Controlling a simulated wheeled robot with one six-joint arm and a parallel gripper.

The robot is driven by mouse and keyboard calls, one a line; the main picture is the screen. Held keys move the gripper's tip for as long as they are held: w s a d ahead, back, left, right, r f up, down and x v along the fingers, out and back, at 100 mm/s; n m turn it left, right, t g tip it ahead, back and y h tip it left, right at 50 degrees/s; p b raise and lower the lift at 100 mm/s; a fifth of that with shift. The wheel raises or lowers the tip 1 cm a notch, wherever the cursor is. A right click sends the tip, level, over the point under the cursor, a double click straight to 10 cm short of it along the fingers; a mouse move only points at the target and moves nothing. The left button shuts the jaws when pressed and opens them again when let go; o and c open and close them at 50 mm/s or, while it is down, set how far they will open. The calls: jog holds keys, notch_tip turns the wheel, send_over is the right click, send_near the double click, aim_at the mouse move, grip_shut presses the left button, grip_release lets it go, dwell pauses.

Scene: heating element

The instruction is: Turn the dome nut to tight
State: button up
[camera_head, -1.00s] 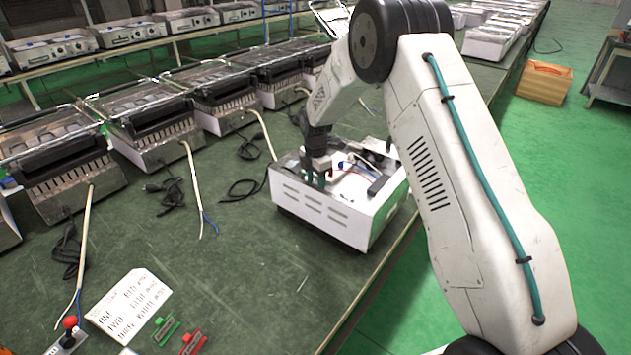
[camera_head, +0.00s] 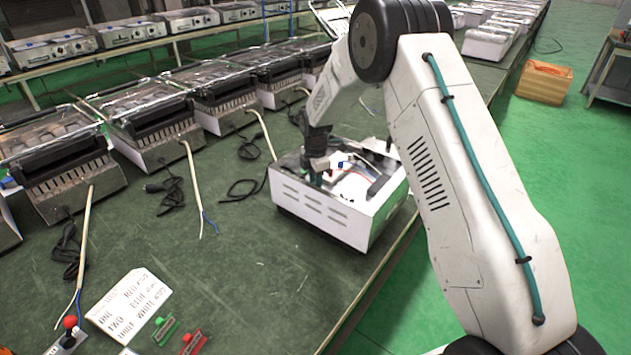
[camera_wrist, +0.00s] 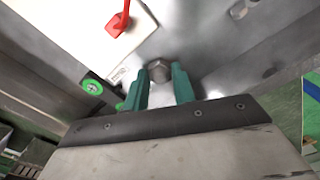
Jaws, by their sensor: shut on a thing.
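The dome nut (camera_wrist: 159,70) is a grey metal nut between the tips of my two green fingers in the wrist view. My gripper (camera_wrist: 160,86) is shut on it. In the head view my gripper (camera_head: 318,176) reaches down into the left side of the open white appliance housing (camera_head: 335,213), and the nut cannot be made out there. A second hex nut (camera_wrist: 240,9) sits on the metal plate at the top of the wrist view.
A red part (camera_wrist: 118,24) on a white block and a green round terminal (camera_wrist: 92,86) lie close to my fingers. Colored wires (camera_head: 365,170) run inside the housing. A row of appliances (camera_head: 150,120) stands behind. A lettered card (camera_head: 128,306) lies at front left.

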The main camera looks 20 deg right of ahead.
jog(key=m, duration=0.5)
jog(key=shift+m, duration=0.3)
jog(key=m, duration=1.3)
jog(key=shift+w+m, duration=0.1)
jog(key=shift+m, duration=0.2)
jog(key=m, duration=1.3)
jog(key=shift+m, duration=0.3)
jog(key=m, duration=0.4)
jog(key=shift+m, duration=0.3)
